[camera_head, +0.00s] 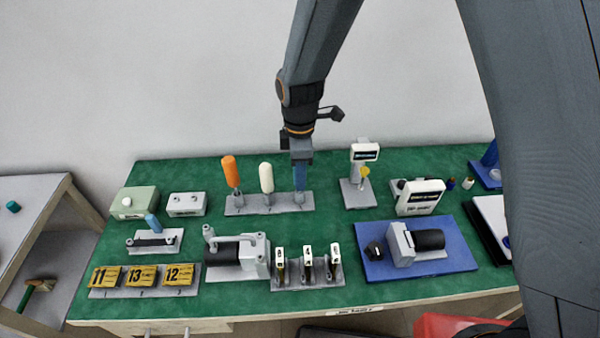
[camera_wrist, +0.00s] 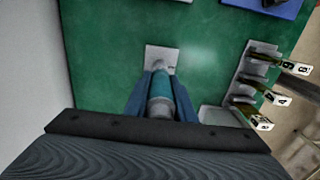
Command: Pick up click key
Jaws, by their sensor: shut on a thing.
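My gripper (camera_head: 301,172) points down at the right end of a grey stand (camera_head: 282,207). It is shut on an upright tool with a teal handle, which shows between the blue fingers in the wrist view (camera_wrist: 160,95); I take this tool for the click key. In the head view the fingers hide most of its handle. Its lower end is at or just above the stand; I cannot tell whether it is clear of it. An orange-handled tool (camera_head: 231,172) and a white-handled tool (camera_head: 266,178) stand upright to the left on the same stand.
On the green table (camera_head: 330,222), a rack of tagged pieces (camera_head: 308,262) and a pump (camera_head: 238,255) are in front. A blue tray (camera_head: 375,266) with another pump is at right front. A display on a stand (camera_head: 364,153) is right of my gripper. The wall is behind.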

